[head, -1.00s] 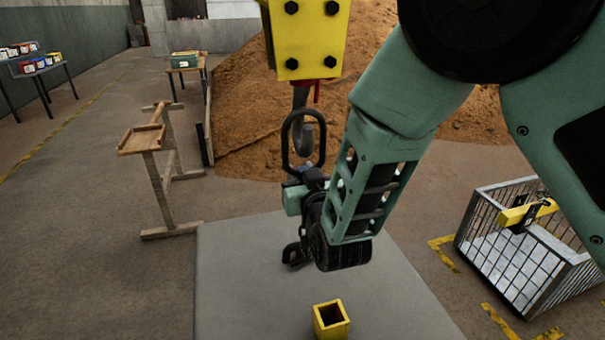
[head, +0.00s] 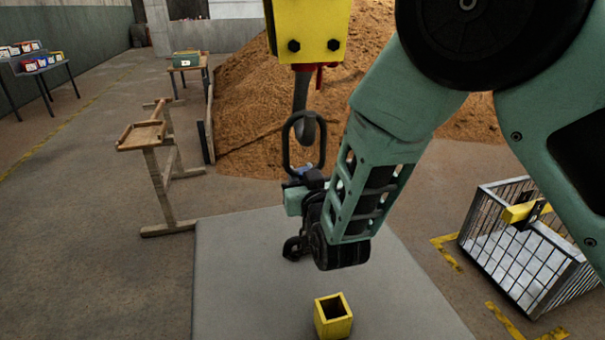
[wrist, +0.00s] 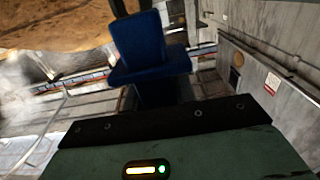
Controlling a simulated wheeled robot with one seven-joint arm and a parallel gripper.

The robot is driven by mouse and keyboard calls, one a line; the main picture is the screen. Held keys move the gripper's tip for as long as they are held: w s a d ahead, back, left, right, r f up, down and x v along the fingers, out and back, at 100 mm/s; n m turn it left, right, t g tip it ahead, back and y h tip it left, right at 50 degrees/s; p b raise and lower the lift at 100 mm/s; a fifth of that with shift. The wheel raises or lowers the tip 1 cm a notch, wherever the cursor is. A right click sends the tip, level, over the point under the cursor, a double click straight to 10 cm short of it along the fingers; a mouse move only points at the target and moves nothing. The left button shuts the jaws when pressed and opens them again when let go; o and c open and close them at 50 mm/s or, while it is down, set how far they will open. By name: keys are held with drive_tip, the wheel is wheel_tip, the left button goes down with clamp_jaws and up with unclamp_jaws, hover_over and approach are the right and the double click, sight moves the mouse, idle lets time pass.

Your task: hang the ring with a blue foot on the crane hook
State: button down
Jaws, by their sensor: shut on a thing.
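The dark upright ring (head: 287,152) stands above my gripper (head: 308,180) in the head view. Its blue foot shows large in the wrist view (wrist: 148,45), between the jaws, and my gripper is shut on it. The grey crane hook (head: 301,92) hangs from a yellow block (head: 310,25). Its lower curve overlaps the ring's opening in the head view. I cannot tell whether the hook passes through the ring or only lies in line with it. The fingertips are partly hidden by the wrist.
A wire cage (head: 520,265) stands right, a wooden stand (head: 160,180) left. A grain heap (head: 250,120) rises behind.

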drive_tip(key=shift+w+a+f+b, duration=0.1)
drive_tip(key=shift+w+f+b, duration=0.15)
drive_tip(key=shift+f+b, duration=0.65)
drive_tip(key=shift+f, duration=0.35)
idle(0.4)
